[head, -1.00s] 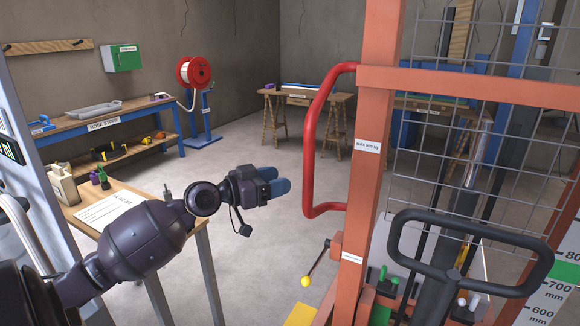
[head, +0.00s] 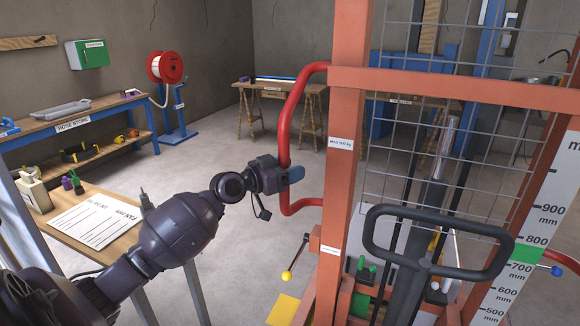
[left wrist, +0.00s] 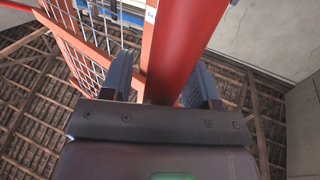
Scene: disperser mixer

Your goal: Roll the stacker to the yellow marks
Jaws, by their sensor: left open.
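The stacker, with an orange frame (head: 345,110) and wire mesh, stands at the right of the head view. Its red side handle (head: 288,115) bows out to the left of the post. My left gripper (head: 292,174) is at this handle's lower half, open, with blue fingers. In the left wrist view, a red bar (left wrist: 185,45) runs between the two open fingers (left wrist: 160,85); whether they touch it I cannot tell. A yellow patch (head: 284,310) shows on the floor at the bottom edge, partly cut off. My right gripper is not in view.
A black loop handle (head: 440,225) and a height scale (head: 545,225) stand at the right. A small table with a paper (head: 95,226) is at the left, near my arm. A hose bench (head: 75,120) and a trestle table (head: 280,88) stand behind. The middle floor is clear.

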